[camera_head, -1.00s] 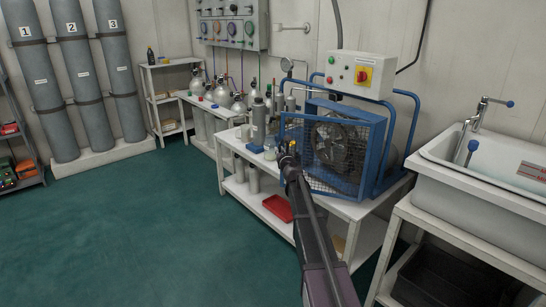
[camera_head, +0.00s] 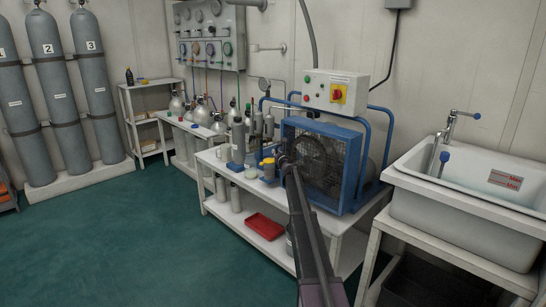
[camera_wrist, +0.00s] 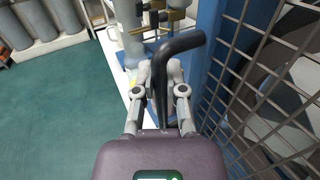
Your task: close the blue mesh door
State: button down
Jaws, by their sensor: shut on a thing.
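The blue mesh door (camera_head: 347,190) is on the front of the blue compressor cage, with a dark fan behind its mesh. It looks close to the cage front, but I cannot tell whether it is fully flush. In the wrist view its mesh (camera_wrist: 262,98) and blue frame fill the right side. My gripper (camera_head: 287,160) is at the door's left edge and hides part of it. In the wrist view my gripper (camera_wrist: 158,78) is shut on the black bent handle (camera_wrist: 181,43). The fingertips are partly hidden behind the handle.
The compressor stands on a white bench (camera_head: 232,186) with small bottles and jars left of the door. A red tray (camera_head: 264,226) lies on the lower shelf. A white sink (camera_head: 450,214) stands at the right. The green floor (camera_head: 120,245) is clear at left.

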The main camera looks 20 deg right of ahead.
jog(key=shift+w+d, duration=0.15)
jog(key=shift+d, duration=0.1)
jog(key=c, duration=0.7)
grip_release()
jog(key=shift+s+a, duration=0.25)
jog(key=shift+s, duration=1.75)
jog(key=shift+s+a, duration=0.25)
jog(key=shift+s, duration=1.8)
jog(key=shift+s+a, duration=0.25)
jog(key=shift+s, duration=1.75)
